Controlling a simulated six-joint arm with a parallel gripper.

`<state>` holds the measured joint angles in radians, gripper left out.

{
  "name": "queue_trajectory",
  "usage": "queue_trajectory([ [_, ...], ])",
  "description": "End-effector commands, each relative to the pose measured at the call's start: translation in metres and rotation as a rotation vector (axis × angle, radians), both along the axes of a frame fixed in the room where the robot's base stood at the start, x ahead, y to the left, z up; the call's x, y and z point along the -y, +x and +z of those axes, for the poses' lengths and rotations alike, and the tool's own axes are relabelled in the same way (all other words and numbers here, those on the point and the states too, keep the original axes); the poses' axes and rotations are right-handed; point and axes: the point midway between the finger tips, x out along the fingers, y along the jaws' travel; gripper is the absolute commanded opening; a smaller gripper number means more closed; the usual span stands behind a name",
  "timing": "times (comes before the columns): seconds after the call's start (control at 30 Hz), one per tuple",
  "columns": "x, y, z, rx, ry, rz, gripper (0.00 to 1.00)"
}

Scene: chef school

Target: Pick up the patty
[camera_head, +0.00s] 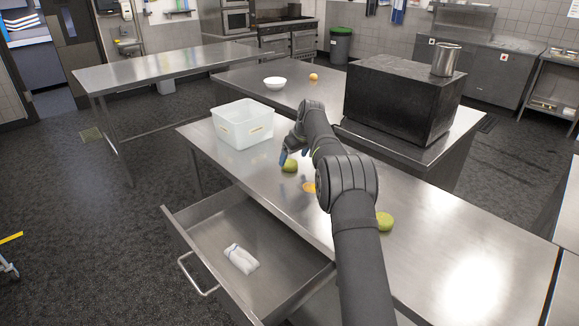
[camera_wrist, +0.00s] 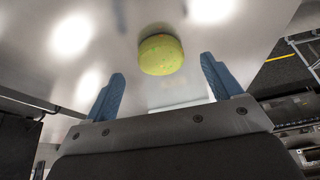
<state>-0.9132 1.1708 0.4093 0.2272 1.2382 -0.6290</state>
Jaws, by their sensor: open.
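A green, round, thick piece that looks like the patty (camera_head: 289,167) lies on the steel table in the head view, right beside my gripper (camera_head: 294,156). In the wrist view a speckled yellow-green round piece (camera_wrist: 160,55) shows between and just beyond the two blue fingertips of my gripper (camera_wrist: 163,72). The fingers are apart and nothing is held between them. A second green round piece (camera_head: 384,222) lies on the table to the right of my arm. I cannot tell whether both are patties.
A white tub (camera_head: 243,134) stands left of my gripper. An open drawer (camera_head: 195,215) holds a white bundle (camera_head: 241,258). A black box (camera_head: 402,102) with a metal pot (camera_head: 446,60) stands behind. The table's right side is clear.

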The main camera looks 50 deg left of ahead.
Motion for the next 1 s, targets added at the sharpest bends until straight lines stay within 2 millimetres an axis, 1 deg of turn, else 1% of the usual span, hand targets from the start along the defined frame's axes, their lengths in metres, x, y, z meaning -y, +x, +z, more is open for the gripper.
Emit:
queue_trajectory([
  [0.1, -0.007, -0.001, -0.020, -0.001, -0.002, 0.000, 0.83],
  [0.2, -0.012, -0.001, -0.031, 0.000, -0.001, 0.000, 0.83],
  [0.3, -0.014, 0.000, -0.034, 0.000, 0.000, 0.000, 0.83],
  [0.47, -0.013, 0.000, -0.034, 0.000, 0.000, 0.000, 0.83],
  [0.5, -0.013, 0.000, -0.034, 0.000, 0.000, 0.000, 0.76],
  [0.67, -0.013, 0.000, -0.034, 0.000, 0.000, 0.000, 0.44],
  [0.7, -0.013, 0.000, -0.034, 0.000, 0.000, 0.000, 0.36],
  [0.73, -0.013, 0.000, -0.034, 0.000, 0.000, 0.000, 0.34],
  [1.0, -0.013, 0.000, -0.033, 0.000, 0.001, 0.000, 0.34],
])
